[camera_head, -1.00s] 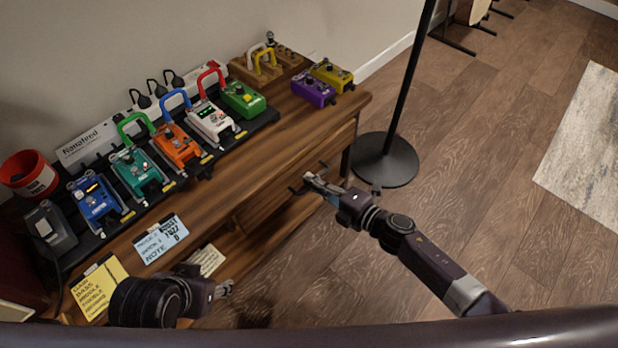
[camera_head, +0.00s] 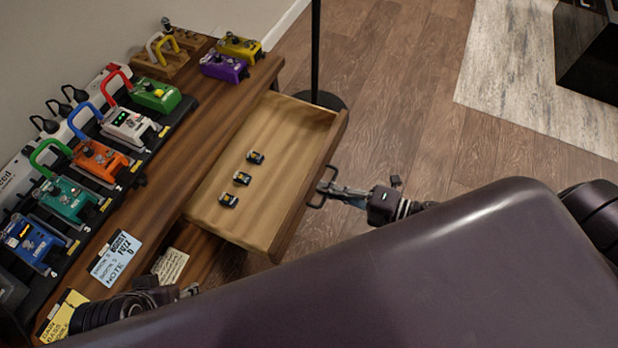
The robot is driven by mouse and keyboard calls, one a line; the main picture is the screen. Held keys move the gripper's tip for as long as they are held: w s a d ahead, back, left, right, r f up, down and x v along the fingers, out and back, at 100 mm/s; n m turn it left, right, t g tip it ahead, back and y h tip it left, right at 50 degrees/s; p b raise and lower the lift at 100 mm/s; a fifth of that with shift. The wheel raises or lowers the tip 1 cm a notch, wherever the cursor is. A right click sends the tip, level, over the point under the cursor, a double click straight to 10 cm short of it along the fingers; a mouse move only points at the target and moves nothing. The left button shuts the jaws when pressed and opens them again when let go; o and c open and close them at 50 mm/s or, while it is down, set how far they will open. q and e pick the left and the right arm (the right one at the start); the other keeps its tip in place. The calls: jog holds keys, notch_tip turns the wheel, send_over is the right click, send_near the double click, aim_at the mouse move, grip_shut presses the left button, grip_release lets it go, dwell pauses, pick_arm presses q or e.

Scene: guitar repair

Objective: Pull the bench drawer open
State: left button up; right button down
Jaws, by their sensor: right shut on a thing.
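The bench drawer (camera_head: 222,189) stands pulled out from the wooden bench (camera_head: 207,128), its pale inside in full view. Three small dark items (camera_head: 242,178) with yellow and blue marks lie in it. My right gripper (camera_head: 328,189) is shut on the dark drawer handle (camera_head: 318,200) at the drawer's front. My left gripper (camera_head: 190,291) is low at the left, near the bench's front edge and below the blue note. Its fingers are small and partly hidden, so I cannot tell whether they are open.
Several colourful pedals (camera_head: 98,160) stand in a row on a black board along the bench. A purple pedal (camera_head: 223,66) and a yellow one (camera_head: 240,45) sit at the far end. A black stand pole (camera_head: 315,50) rises behind the drawer.

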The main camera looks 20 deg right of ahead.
jog(key=shift+v, duration=0.9)
jog(key=shift+f, duration=0.2)
jog(key=c, duration=2.4)
grip_release()
jog(key=shift+s+d, duration=0.1)
jog(key=v, duration=1.1)
jog(key=shift+s+d, duration=0.3)
